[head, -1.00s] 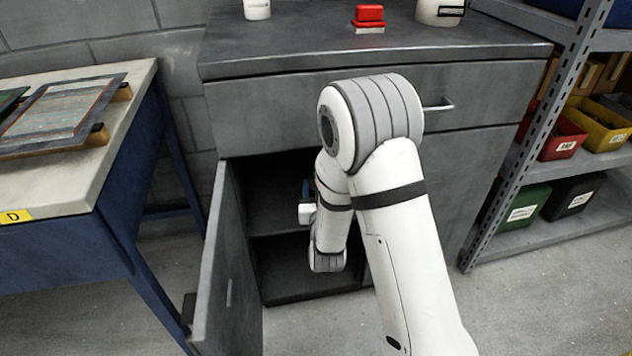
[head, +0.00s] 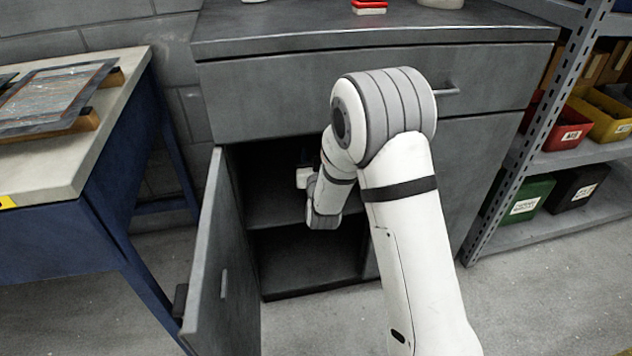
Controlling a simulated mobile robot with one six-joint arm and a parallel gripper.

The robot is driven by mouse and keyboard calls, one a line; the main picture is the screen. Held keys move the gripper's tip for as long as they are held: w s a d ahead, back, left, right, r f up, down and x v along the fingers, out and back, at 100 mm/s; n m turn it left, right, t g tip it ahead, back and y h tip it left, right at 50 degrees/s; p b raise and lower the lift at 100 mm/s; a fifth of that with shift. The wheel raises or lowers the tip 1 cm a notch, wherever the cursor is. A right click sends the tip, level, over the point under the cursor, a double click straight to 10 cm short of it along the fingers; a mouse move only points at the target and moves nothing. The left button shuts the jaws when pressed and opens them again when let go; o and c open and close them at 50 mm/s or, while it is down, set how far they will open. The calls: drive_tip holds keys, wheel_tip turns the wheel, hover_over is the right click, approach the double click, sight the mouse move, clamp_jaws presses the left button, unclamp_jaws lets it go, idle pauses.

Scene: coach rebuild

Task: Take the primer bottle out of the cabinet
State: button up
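The grey cabinet (head: 310,90) stands ahead with its left door (head: 212,275) swung open toward me. Its dark inside shows an upper space and a lower space, parted by a shelf (head: 278,216). My arm reaches into the upper space, in front of the opening. The end of my arm is partly in view at a white block by the wrist, but my gripper's fingers are hidden in the dark inside and behind the arm. I cannot see the primer bottle; the arm and shadow cover part of the upper space. The visible part of the lower space looks empty.
A blue bench with a pale top (head: 110,112) stands left, bearing a panel on wooden strips. A metal rack with a green bin (head: 526,200), a red bin (head: 563,130) and other bins stands right. A red item (head: 369,7) sits on the cabinet top.

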clamp_jaws()
idle(0.3)
drive_tip(key=shift+r, duration=0.1)
